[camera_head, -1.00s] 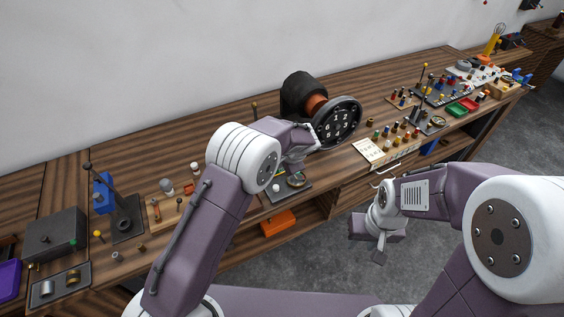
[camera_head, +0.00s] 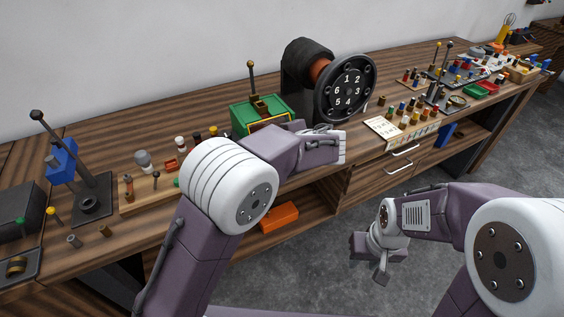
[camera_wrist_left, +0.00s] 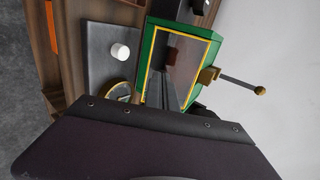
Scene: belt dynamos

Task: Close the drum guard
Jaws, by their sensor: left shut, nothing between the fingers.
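A numbered black dial wheel (camera_head: 347,88) faces me on the workbench, with a dark drum-like housing (camera_head: 306,62) and an orange-brown neck behind it. I cannot tell which part is the drum guard or how far it is closed. A green box with yellow trim (camera_head: 252,112) and an upright knobbed lever stands left of it; it also shows in the left wrist view (camera_wrist_left: 200,42). My left gripper (camera_head: 338,146) is shut and empty, just below the wheel and in front of the bench top. My right gripper (camera_head: 372,262) hangs over the floor; its jaw gap is unclear.
Pegs and a white labelled panel (camera_head: 384,128) lie right of the wheel. A black stand with a lever (camera_head: 88,195) is at the left. An orange block (camera_head: 279,217) sits on the lower shelf. The floor at the right is clear.

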